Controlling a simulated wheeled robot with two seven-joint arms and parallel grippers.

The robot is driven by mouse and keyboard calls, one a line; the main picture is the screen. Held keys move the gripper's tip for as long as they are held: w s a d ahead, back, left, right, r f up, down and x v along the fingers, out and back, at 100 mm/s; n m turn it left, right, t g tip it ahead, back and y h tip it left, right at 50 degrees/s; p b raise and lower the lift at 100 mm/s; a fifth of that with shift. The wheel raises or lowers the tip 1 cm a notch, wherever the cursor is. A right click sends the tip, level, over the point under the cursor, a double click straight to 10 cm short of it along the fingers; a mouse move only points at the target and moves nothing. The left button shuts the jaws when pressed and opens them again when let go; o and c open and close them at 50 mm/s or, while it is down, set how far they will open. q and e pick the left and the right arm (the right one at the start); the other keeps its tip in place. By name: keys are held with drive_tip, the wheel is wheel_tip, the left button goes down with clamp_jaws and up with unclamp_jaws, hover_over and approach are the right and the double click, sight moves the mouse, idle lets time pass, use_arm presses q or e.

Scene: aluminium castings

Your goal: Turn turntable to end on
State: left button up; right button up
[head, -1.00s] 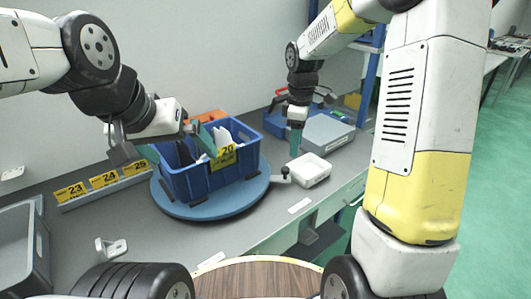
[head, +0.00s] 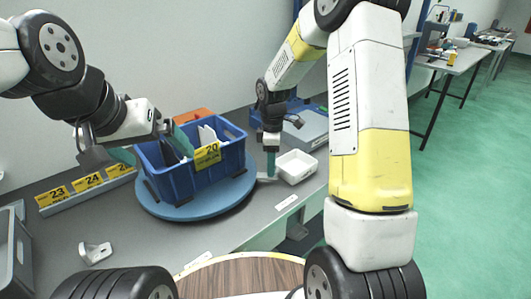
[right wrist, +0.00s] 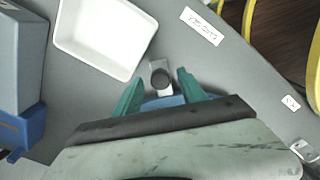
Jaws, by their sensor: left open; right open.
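The blue round turntable (head: 195,211) lies flat on the grey bench and carries a blue bin (head: 178,187) with a yellow label 20. Its crank (head: 264,178) sticks out at the right edge, its knob mostly hidden behind my right gripper (head: 270,174). In the right wrist view, the dark round knob (right wrist: 160,78) lies between the teal fingertips of my open right gripper (right wrist: 158,80), with gaps on both sides. A bit of the turntable (right wrist: 165,102) shows behind it. My left gripper (head: 150,146) is open at the bin's back left side; whether it touches the bin is unclear.
A white tray (head: 297,166) stands just right of the crank; it also shows in the right wrist view (right wrist: 105,37). A label rail (head: 92,193) stands left of the turntable. A metal bracket (head: 96,253) lies in front. A grey box (head: 307,127) stands behind the tray.

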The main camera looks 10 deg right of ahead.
drive_tip(key=shift+c, duration=0.2)
clamp_jaws()
idle(1.2)
